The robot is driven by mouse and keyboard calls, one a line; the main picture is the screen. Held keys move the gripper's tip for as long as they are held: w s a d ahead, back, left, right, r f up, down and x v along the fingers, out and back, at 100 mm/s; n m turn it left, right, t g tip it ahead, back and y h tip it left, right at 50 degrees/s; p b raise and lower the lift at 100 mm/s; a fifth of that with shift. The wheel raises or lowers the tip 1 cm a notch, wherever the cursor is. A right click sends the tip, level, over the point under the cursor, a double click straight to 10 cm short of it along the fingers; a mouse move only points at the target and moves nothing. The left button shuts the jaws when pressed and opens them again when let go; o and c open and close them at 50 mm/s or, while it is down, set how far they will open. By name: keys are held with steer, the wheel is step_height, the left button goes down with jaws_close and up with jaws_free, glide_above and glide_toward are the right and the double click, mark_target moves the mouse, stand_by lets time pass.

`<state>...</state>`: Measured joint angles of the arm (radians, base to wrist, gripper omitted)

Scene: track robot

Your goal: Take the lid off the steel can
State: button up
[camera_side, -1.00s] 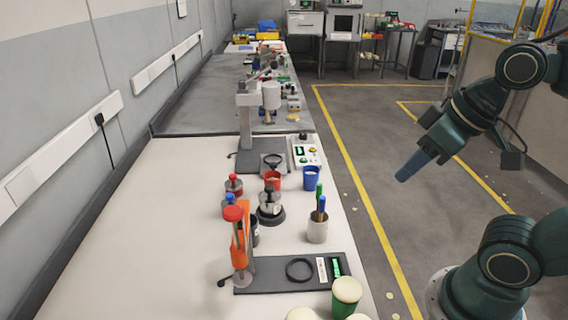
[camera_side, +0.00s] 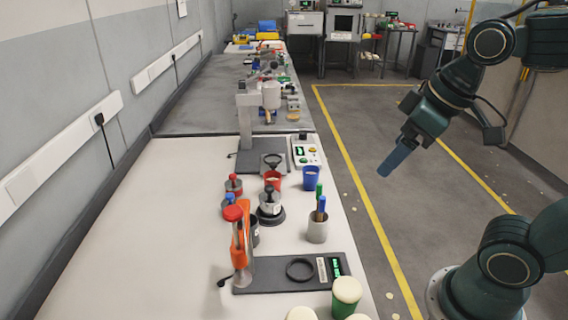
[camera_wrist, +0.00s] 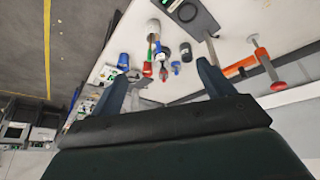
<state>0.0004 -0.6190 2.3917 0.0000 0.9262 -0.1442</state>
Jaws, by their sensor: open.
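I cannot tell which is the task's steel can. All their lids appear to be on. My gripper (camera_side: 390,165) hangs over the floor right of the bench, apart from everything. Its blue fingers are spread and empty in the wrist view (camera_wrist: 162,85).
A grey stand (camera_side: 246,130) is behind the cans. The bench's left side is clear.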

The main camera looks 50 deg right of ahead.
steer(key=w+r+n+g, duration=0.15)
steer(key=w+n, duration=0.25)
steer(key=w, duration=0.5)
steer(key=n+g, duration=0.4)
steer(key=n, duration=0.7)
glide_above(270, 186)
step_height(270, 186, down, 12)
steer(key=shift+t, duration=0.25)
steer(key=shift+w+a+f, duration=0.1)
steer(key=shift+f, duration=2.15)
steer(key=shift+w+a+f, duration=0.1)
steer(key=shift+f, duration=2.1)
steer(key=shift+s+d+f, duration=0.1)
steer(key=shift+f, duration=1.2)
steer(key=shift+s+d+f, duration=0.1)
steer(key=shift+f, duration=1.2)
steer(key=c, duration=1.1)
